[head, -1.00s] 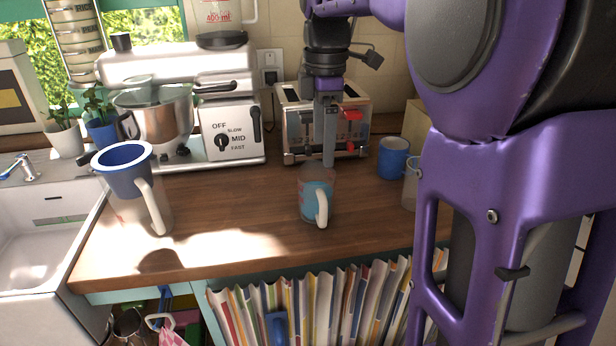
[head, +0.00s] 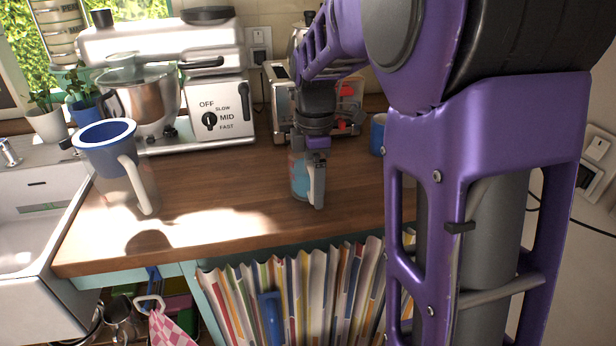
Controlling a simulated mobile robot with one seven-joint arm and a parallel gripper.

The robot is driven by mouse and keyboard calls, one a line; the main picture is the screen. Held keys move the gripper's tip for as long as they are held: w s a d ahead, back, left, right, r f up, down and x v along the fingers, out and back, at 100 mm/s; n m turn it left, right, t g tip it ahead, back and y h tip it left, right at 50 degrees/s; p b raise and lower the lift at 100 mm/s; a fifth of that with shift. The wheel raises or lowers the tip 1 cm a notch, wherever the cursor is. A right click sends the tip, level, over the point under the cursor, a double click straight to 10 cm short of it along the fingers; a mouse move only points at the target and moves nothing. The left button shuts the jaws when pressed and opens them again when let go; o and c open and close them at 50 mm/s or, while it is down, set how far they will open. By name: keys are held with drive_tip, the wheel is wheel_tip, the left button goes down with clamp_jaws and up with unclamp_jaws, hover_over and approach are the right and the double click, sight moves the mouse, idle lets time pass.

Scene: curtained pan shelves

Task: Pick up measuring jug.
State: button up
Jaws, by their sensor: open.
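A small jug-like vessel (head: 299,178) with blue sides and a white handle stands upright on the wooden counter, mid-picture in the head view. My gripper (head: 317,183) points down at it, open. One grey finger is in front of the vessel by its handle; the other finger is hidden, so I cannot tell if they straddle the wall or handle. A larger clear vessel with a blue top and white handle (head: 115,165) stands on the counter at the left. I cannot read any measuring marks on either vessel.
The counter (head: 220,185) is clear between the two vessels. A stand mixer (head: 215,110) and a toaster (head: 350,115) stand behind. A blue mug (head: 377,134) is partly hidden by my arm.

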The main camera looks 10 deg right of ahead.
wheel_tip(320, 180, down, 2)
drive_tip(key=shift+f, duration=0.1)
clamp_jaws()
idle(0.5)
